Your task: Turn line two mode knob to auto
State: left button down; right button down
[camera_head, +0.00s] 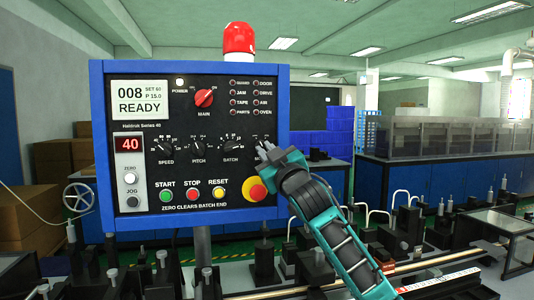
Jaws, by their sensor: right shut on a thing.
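A blue-framed control panel (135,221) stands at the left, with a black face reading READY on its display. A row of dial knobs, labelled SPEED (166,147), PITCH (198,147) and BATCH (231,147), runs across its middle. My right gripper (264,152) reaches from the lower right to the right end of this row. It is shut on what appears to be a knob there. The jaws cover that knob, so its label and pointer cannot be read. My left gripper is not in view.
A red and yellow stop button (256,190) sits just below my right gripper. START (166,196), STOP (192,195) and RESET (218,194) buttons line the lower panel. A red MAIN switch (204,98) is above. Machinery with upright posts fills the space below.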

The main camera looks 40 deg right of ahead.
jog(key=shift+s+d+r+n, duration=0.1)
jog(key=shift+s+r+n, duration=0.05)
jog(key=shift+r+n, duration=0.2)
jog(key=c, duration=1.4)
grip_release()
jog(key=shift+o, duration=1.4)
jog(key=shift+f, duration=0.15)
jog(key=b+v, duration=0.3)
jog(key=v, duration=0.9)
jog(key=shift+s, duration=0.25)
jog(key=shift+f, duration=0.15)
